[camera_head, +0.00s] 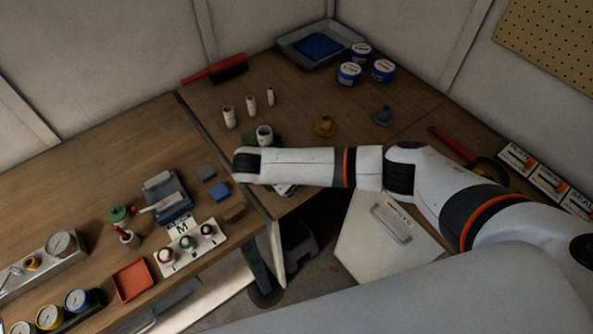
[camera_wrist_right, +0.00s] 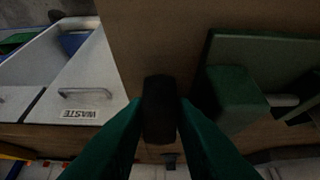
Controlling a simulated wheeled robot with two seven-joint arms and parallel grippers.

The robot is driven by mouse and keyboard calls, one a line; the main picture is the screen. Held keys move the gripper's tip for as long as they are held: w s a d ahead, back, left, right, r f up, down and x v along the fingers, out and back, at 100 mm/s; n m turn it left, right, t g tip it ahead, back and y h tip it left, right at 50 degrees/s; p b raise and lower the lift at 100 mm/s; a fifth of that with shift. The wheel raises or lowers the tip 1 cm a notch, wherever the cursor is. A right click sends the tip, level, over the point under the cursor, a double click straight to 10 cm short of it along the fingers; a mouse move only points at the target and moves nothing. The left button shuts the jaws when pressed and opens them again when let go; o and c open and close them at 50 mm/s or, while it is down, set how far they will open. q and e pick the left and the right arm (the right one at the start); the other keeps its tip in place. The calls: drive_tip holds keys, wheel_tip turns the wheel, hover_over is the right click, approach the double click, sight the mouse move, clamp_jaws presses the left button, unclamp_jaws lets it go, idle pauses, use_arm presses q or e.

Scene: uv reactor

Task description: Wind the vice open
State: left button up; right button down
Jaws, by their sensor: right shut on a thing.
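In the right wrist view, my right gripper (camera_wrist_right: 158,135) is shut on a black handle (camera_wrist_right: 158,100), which stands between its two dark green fingers. The vice (camera_wrist_right: 235,95) is the dark green body just right of the handle, with a pale round bar (camera_wrist_right: 282,100) at its side. How the handle joins the vice is hidden. In the head view my right arm reaches in from the right and covers the gripper and most of the vice. A little dark green (camera_head: 278,141) shows behind the wrist. My left gripper is in neither view.
A blue-grey device (camera_head: 166,196), a red tray (camera_head: 133,280) and gauges (camera_head: 60,243) are on the left bench. A bin labelled WASTE (camera_wrist_right: 80,90) shows in the wrist view.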

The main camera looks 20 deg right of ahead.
drive_tip(key=shift+a+f+t+h, duration=0.2)
drive_tip(key=shift+a+t+h, duration=0.1)
drive_tip(key=shift+h, duration=0.5)
drive_tip(key=shift+s+a+f+t+h+b, duration=0.15)
drive_tip(key=shift+t+h+b, duration=0.15)
drive_tip(key=shift+h, duration=0.4)
drive_tip(key=shift+w+d+f+t+h+b, duration=0.1)
drive_tip(key=shift+t+h+b, duration=0.15)
drive_tip(key=shift+h, duration=0.45)
drive_tip(key=shift+s, duration=0.1)
drive_tip(key=c, duration=1.5)
unclamp_jaws()
drive_tip(key=p+v, duration=0.5)
drive_tip(key=v, duration=0.7)
drive_tip(key=shift+a+f, duration=0.15)
